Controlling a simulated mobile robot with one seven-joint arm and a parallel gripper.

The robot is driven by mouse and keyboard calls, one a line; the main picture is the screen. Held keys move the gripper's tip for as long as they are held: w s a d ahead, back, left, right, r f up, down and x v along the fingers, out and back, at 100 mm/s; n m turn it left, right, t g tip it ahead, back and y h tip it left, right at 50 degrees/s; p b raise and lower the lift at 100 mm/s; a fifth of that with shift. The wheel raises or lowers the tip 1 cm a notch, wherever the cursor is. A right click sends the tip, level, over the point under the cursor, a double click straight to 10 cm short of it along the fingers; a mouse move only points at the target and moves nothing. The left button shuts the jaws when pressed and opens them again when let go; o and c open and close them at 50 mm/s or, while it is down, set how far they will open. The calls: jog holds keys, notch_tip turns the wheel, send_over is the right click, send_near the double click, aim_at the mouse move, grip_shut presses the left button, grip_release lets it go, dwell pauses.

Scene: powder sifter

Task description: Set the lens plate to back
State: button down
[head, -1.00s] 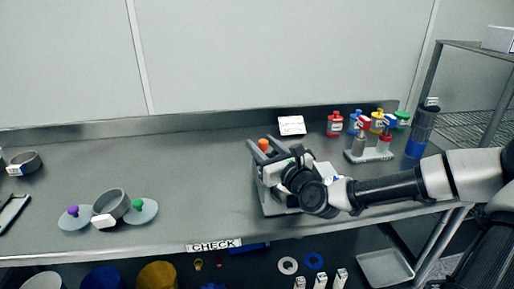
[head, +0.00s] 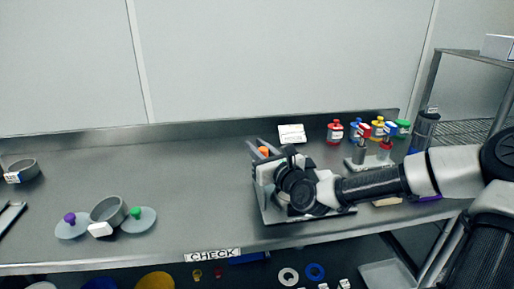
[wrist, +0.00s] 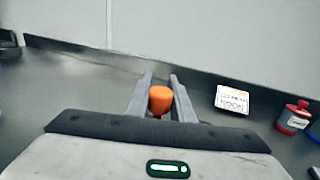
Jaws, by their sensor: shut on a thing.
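An orange knob (head: 263,151) stands between the two grey fingers of my gripper (head: 257,146). The wrist view also shows the orange knob (wrist: 160,101) between the fingers of my gripper (wrist: 160,77), which is shut on it. Below my wrist, a grey metal device (head: 268,208) sits near the front of the bench, mostly hidden by my arm. I cannot make out a lens plate as such; whatever the knob is fixed to is hidden.
A small label card (head: 292,133) stands behind. Colored bottles (head: 334,131) and a rack (head: 368,166) stand to the right. A grey ring (head: 109,210) lies between discs with purple (head: 70,218) and green (head: 136,212) knobs. The bench (head: 190,190) between is clear.

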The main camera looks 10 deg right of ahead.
jog(key=shift+w+r+p, duration=0.1)
jog(key=shift+w+p, duration=0.2)
jog(key=shift+w, duration=1.4)
jog(key=c, duration=1.5)
grip_release()
jog(key=shift+w, duration=0.1)
jog(key=shift+c, duration=0.2)
jog(key=p+v, duration=1.1)
jog(key=v, duration=0.6)
jog(key=shift+s, duration=0.25)
